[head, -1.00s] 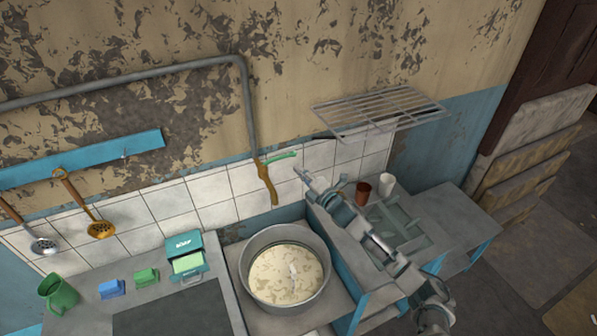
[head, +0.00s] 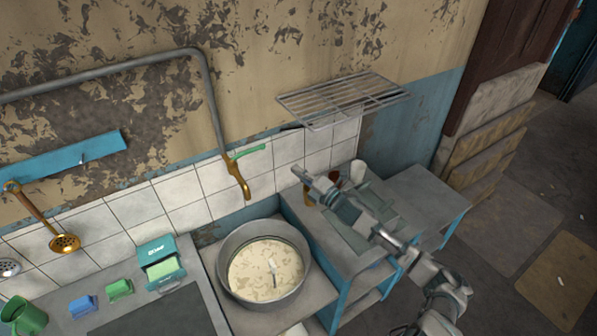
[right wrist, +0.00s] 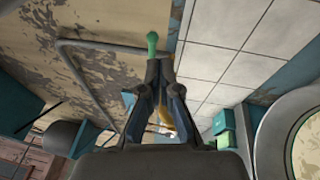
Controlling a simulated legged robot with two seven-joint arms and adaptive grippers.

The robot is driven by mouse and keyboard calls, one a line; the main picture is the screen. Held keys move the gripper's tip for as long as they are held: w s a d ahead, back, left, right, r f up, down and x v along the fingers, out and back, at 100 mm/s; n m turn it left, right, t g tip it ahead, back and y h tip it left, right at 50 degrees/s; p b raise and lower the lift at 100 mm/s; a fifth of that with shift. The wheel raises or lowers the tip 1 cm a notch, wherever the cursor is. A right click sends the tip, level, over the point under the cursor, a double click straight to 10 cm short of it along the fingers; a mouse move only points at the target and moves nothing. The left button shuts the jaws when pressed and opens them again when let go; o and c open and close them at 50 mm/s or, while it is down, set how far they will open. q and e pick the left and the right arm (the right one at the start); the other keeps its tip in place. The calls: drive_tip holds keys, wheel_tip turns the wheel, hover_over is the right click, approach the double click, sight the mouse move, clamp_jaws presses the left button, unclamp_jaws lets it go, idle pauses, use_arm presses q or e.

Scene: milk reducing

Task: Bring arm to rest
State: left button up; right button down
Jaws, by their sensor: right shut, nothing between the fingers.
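My right gripper (head: 303,176) is at the end of the arm reaching in from the lower right in the head view. It is raised above the blue shelf unit, right of the tap and beyond the pot. In the right wrist view its fingers (right wrist: 159,68) are together with nothing held. The tap's green handle (right wrist: 152,40) shows past the fingertips, and I cannot tell the gap between them. My left gripper is not in view.
A metal pot (head: 228,284) of pale liquid stands by the tap (head: 238,178). A brown cup (head: 335,177) and a white cup (head: 358,171) stand partly behind my right arm. A wire rack (head: 340,98) hangs above. Open floor (head: 500,230) lies at the right.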

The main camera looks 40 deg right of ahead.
drive_tip(key=s+a+f+m+g+h, duration=0.2)
drive_tip(key=s+a+f+m+g, duration=0.35)
drive_tip(key=f, duration=0.55)
drive_tip(key=s+a+f+m+g+h, duration=0.2)
drive_tip(key=s+a+f+m, duration=0.5)
drive_tip(key=f, duration=0.5)
drive_tip(key=s+a+f+m+g, duration=0.2)
drive_tip(key=s+a+m+g, duration=0.1)
drive_tip(key=s, duration=0.5)
drive_tip(key=s+a+f+m+g, duration=0.2)
drive_tip(key=s+a, duration=0.1)
drive_tip(key=s, duration=0.5)
drive_tip(key=s+a+f+m+g, duration=0.2)
drive_tip(key=s+a+m+g, duration=0.1)
drive_tip(key=s, duration=0.6)
wheel_tip(320, 180, down, 26)
drive_tip(key=s+g, duration=0.1)
drive_tip(key=s+d+f+g, duration=0.1)
drive_tip(key=s+d+f, duration=0.2)
drive_tip(key=s+f, duration=1.3)
drive_tip(key=shift+s+d+f+n, duration=0.2)
drive_tip(key=shift+s+f+n, duration=0.25)
drive_tip(key=shift+s, duration=0.6)
